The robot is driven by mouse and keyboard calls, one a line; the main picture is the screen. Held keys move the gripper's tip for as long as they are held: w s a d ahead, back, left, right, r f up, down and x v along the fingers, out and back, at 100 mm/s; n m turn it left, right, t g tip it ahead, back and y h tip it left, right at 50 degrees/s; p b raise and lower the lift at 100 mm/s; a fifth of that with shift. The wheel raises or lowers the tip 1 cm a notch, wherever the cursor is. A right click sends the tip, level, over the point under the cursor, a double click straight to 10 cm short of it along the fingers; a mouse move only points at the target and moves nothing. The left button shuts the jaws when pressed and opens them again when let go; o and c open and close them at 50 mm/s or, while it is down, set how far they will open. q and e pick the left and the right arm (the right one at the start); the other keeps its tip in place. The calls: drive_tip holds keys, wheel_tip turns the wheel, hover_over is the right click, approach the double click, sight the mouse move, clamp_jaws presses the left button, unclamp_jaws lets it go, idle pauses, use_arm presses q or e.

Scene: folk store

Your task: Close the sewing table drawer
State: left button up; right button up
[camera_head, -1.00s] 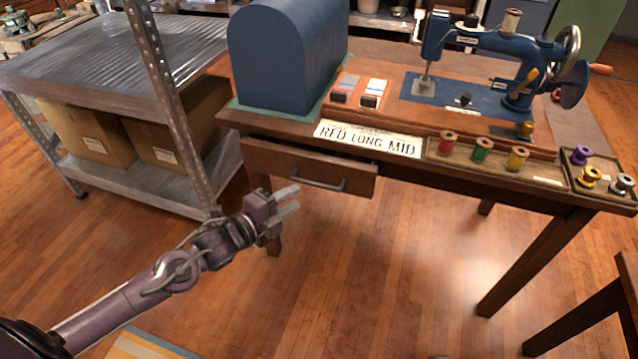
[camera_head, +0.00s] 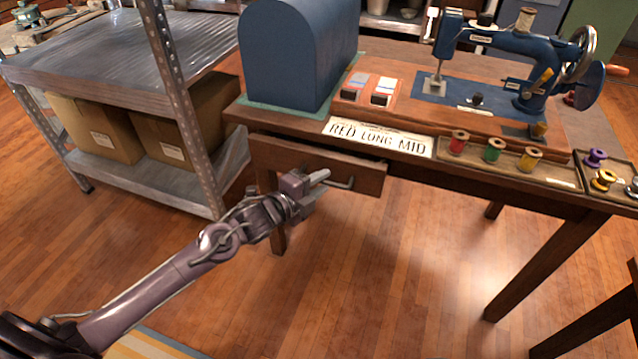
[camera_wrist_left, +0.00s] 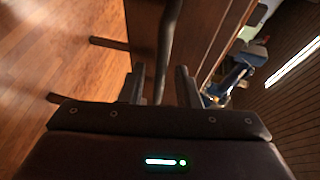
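The sewing table (camera_head: 480,172) has a wooden drawer whose front (camera_head: 283,153) stands out a little from under the tabletop, with a dark gap above it. Its grey bar handle (camera_head: 344,184) is partly hidden behind my left gripper (camera_head: 318,184), which is just in front of the drawer. In the left wrist view, the fingers of the left gripper (camera_wrist_left: 160,85) are apart. The handle (camera_wrist_left: 167,45) appears between them, with the brown drawer front (camera_wrist_left: 200,35) beyond. I cannot tell whether they touch it. My right gripper is not in view.
On the table are a blue sewing machine (camera_head: 515,70), a blue domed cover (camera_head: 292,55), a lettered sign (camera_head: 378,141) and thread spools (camera_head: 493,151). A metal shelf (camera_head: 120,75) with cardboard boxes (camera_head: 100,128) stands at left.

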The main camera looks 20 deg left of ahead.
sight(330, 160)
use_arm(q)
clamp_jaws()
